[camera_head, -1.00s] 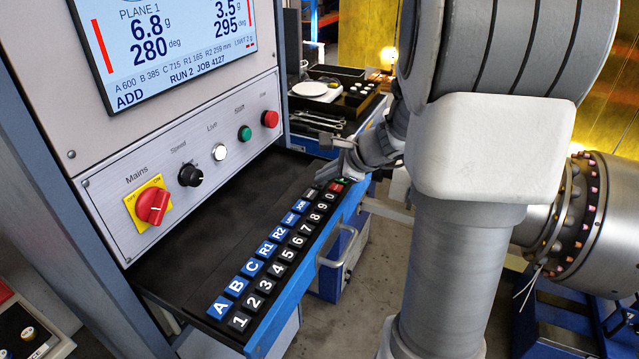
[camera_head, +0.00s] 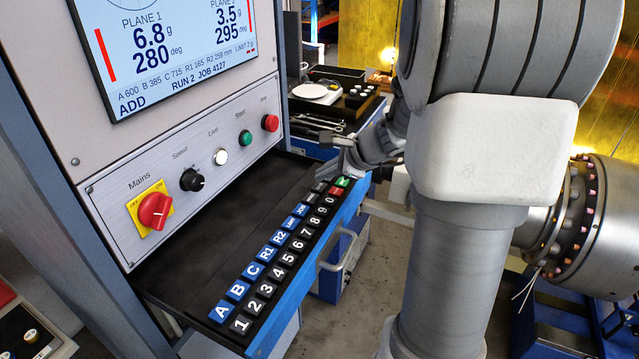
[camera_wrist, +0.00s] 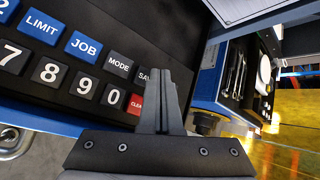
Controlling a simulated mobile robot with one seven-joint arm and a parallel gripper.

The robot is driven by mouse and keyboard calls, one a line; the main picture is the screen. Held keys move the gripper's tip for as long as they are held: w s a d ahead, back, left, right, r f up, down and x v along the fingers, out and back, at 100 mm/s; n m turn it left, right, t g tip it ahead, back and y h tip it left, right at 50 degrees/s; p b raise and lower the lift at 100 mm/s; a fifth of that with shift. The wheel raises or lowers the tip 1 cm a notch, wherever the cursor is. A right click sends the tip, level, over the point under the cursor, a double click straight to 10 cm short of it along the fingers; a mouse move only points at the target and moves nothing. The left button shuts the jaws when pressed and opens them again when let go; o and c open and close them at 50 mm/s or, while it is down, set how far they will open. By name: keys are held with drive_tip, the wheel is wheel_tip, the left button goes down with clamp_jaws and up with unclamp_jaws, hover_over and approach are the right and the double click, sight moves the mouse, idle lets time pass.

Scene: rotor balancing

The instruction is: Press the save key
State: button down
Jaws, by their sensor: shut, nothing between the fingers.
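The save key (camera_wrist: 144,75) is a black key with white letters, right of the MODE key (camera_wrist: 119,65) in the wrist view. My gripper's fingers cover its right part. In the head view it sits near the far end of the keypad (camera_head: 320,187). My gripper (camera_wrist: 168,72) is shut and empty, its fingers together beside and over the save key's right edge in the picture. In the head view my gripper (camera_head: 348,162) is just above the far end of the keypad. Contact with a key cannot be told.
The red CLEAR key (camera_wrist: 135,104) and a green key (camera_head: 343,182) lie close by. The blue JOB key (camera_wrist: 83,47) is farther left. The control panel with the Mains switch (camera_head: 153,211) rises behind the shelf. A tool trolley (camera_head: 325,110) stands beyond.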

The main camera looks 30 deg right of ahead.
sight(324, 188)
drive_tip(key=shift+r, duration=0.1)
wheel_tip(324, 188, up, 5)
drive_tip(key=p, duration=0.4)
idle(0.8)
